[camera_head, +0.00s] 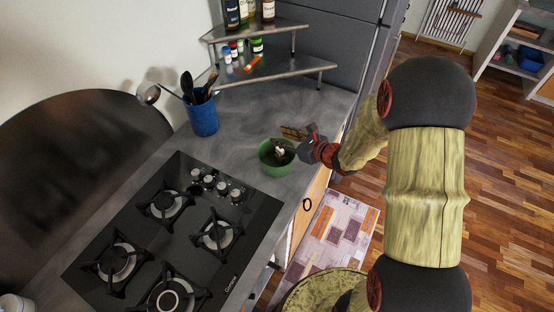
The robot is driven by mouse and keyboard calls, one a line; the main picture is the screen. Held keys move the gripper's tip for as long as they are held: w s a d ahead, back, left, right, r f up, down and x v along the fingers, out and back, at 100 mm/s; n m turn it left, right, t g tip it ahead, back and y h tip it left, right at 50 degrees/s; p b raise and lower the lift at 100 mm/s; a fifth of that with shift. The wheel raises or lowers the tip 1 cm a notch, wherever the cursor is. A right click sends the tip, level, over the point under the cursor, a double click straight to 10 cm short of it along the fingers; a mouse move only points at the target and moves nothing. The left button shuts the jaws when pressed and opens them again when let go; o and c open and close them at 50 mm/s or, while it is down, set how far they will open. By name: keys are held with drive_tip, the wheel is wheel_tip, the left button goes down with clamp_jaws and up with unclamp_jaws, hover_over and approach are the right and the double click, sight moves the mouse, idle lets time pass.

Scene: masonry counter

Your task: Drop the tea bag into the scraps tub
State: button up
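A green tub (275,168) stands on the grey counter to the right of the hob, near the counter's front edge. My gripper (293,150) reaches in from the right, with its end at the tub's right rim. A small whitish thing (280,150) with dark parts around it shows inside the tub's opening. I cannot tell whether it is the tea bag, other scraps or part of my gripper. The fingers are too small and partly hidden to show whether they are open or shut. No tea bag can be made out for certain.
A brown slatted thing (293,132) lies just behind my gripper. A blue utensil holder (203,118) stands behind left. A black gas hob (172,238) fills the front left. A tiered metal shelf (280,72) with bottles and jars stands at the back. Counter between holder and tub is clear.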

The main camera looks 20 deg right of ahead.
drive_tip(key=v, duration=1.2)
